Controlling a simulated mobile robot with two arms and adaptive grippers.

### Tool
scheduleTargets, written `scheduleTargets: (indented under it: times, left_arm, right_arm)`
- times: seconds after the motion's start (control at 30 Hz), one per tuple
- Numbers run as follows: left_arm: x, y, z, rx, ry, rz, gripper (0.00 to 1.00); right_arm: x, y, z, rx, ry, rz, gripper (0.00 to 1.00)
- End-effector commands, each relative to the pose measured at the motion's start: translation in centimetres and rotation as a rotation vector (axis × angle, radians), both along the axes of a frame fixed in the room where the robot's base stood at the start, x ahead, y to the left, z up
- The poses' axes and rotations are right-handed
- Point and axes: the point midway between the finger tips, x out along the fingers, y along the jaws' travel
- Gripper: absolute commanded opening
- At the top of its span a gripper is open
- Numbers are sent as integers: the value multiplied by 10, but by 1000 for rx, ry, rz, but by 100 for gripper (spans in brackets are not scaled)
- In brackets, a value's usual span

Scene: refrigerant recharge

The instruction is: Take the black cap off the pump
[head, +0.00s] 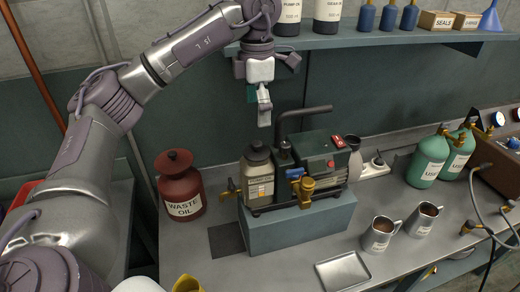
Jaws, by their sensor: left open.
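The pump (318,155) is a dark green motor unit with a black curved pipe, brass valves and a pale labelled reservoir. It stands on a grey-blue block (300,228) on the bench. A dark, near-black cap (257,149) sits on top of the reservoir at the pump's left end. My left gripper (264,114) points down above this cap, apart from it, and is open and empty. Its fingers show nearly edge-on, so the gap between them is hard to see. My right gripper is not in view.
A red waste oil can (180,187) stands left of the pump. Two metal cups (381,234), a metal tray (342,271) and two green bottles (428,160) are to the right. A shelf (385,40) with bottles and boxes runs above, close to my left arm.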

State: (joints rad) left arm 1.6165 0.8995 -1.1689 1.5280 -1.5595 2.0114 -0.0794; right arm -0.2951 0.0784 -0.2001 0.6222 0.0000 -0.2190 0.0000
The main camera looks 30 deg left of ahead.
Motion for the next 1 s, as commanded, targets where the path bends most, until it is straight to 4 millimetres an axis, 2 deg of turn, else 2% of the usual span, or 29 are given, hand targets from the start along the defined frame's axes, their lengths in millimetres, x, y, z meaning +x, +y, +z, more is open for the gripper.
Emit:
scheduleTargets:
  times: [0.03,0.23,0.37,0.47,0.6,0.8,1.0]
  left_arm:
    - [-1,0,-13,-1,5,-1,100]
    - [0,0,-39,-1,1,0,100]
    - [0,0,-45,-1,0,1,100]
    - [0,2,-52,1,2,2,100]
    - [1,3,-72,0,4,1,100]
    - [2,3,-95,-1,-1,0,100]
    - [2,2,-97,-1,-2,0,100]
  right_arm:
    - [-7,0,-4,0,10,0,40]
    - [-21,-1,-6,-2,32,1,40]
    - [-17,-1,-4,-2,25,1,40]
    - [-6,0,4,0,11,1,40]
    - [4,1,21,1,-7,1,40]
    - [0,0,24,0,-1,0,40]
    - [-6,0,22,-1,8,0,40]
